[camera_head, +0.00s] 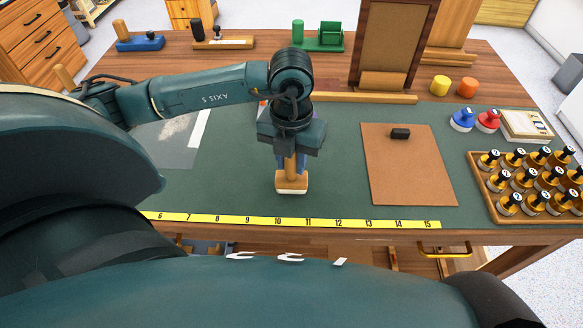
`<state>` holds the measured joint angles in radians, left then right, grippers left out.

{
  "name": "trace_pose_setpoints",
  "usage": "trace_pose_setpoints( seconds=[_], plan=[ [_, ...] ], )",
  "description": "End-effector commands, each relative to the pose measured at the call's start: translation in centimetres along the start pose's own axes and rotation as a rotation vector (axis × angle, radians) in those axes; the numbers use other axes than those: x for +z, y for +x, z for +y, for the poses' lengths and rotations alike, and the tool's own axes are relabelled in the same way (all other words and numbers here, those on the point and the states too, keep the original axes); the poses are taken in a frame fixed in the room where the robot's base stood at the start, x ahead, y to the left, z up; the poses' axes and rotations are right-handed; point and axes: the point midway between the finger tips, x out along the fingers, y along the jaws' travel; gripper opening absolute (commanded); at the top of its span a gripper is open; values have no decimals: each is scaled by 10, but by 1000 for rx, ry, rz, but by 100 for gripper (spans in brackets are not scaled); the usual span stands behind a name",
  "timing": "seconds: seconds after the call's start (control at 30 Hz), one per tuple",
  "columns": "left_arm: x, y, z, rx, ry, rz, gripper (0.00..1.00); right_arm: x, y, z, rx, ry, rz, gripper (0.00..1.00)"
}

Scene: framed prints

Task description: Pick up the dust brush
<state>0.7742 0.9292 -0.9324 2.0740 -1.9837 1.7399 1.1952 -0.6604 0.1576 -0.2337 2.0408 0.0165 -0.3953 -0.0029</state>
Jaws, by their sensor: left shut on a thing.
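The dust brush (291,182) has a wooden body with pale bristles at its lower end. It is upright, just above or touching the green mat; I cannot tell which. My left gripper (290,160) points down and is shut on the brush's handle. The gripper and wrist hide the upper part of the handle. My right gripper does not show in the head view.
A brown board (410,180) with a small black block (400,134) lies right of the brush. A wooden tray (480,200) of several bottles stands at the far right. A yellow ruler (290,222) runs along the mat's front edge. A framed panel (393,45) stands behind.

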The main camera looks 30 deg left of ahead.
Motion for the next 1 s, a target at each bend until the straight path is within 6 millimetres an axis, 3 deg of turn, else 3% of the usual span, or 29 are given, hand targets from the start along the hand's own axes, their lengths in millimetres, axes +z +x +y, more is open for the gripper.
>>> trace_pose_setpoints(
  seconds=[0.2,0.47,0.83,1.0],
  plan=[
    [0,0,0,-1,0,-1,2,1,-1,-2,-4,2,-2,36],
    [1,-5,0,-2,0,-3,2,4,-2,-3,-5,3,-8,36],
    [1,-72,-1,-3,1,-7,2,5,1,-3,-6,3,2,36],
    [2,-94,1,-1,-3,-3,2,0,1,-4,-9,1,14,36]
  ],
)
